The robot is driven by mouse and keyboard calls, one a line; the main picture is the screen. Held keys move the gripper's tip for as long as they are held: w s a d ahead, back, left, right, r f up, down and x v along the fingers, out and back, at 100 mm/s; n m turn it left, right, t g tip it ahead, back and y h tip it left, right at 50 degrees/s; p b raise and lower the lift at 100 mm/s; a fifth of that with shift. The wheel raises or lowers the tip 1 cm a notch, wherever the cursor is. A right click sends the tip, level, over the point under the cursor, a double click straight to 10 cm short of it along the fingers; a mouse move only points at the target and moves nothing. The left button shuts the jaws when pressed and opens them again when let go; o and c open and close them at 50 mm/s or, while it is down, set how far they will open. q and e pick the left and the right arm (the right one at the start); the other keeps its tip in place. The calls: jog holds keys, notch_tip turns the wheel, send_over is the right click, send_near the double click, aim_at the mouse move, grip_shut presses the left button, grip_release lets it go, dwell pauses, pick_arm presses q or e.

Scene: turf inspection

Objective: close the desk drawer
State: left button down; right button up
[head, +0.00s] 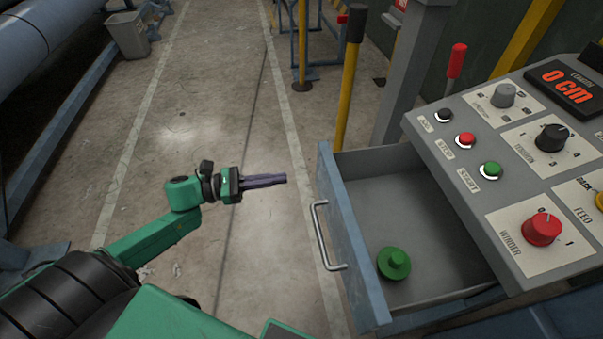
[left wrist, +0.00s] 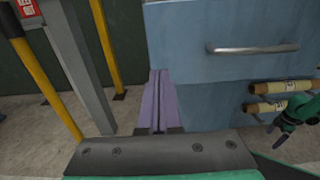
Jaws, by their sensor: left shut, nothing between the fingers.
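The desk drawer (head: 348,235) stands pulled out on the left side of the control desk, its grey inside open to view. Its front panel is blue with a metal bar handle (head: 323,238). A green round object (head: 394,263) lies in the drawer near the front. My left gripper (head: 284,179) is shut and empty, to the left of the drawer front and apart from it in the head view. In the left wrist view the shut purple fingers (left wrist: 159,80) point toward the left edge of the blue drawer front (left wrist: 225,50), left of the handle (left wrist: 252,48).
The control desk (head: 440,150) with buttons and knobs extends over the drawer's right part. A yellow post (head: 348,90) and a grey post (head: 405,75) stand behind the drawer. Rolls (left wrist: 280,87) show below the drawer in the left wrist view. Floor left of the drawer is clear.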

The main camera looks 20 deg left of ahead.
aim_at(318, 174)
pick_arm(q)
jog(key=x, duration=0.3)
jog(key=p+x, duration=0.1)
jog(key=x, duration=0.2)
jog(key=shift+s+d+r, duration=0.1)
jog(key=shift+d+r, duration=0.1)
jog(key=shift+d, duration=0.1)
jog(key=shift+d+f, duration=0.1)
jog(key=shift+d, duration=0.25)
pick_arm(e)
jog(key=shift+s+d+r, duration=0.3)
jog(key=shift+s+r, duration=0.15)
jog(key=shift+r, duration=0.15)
pick_arm(q)
jog(key=shift+w, duration=0.25)
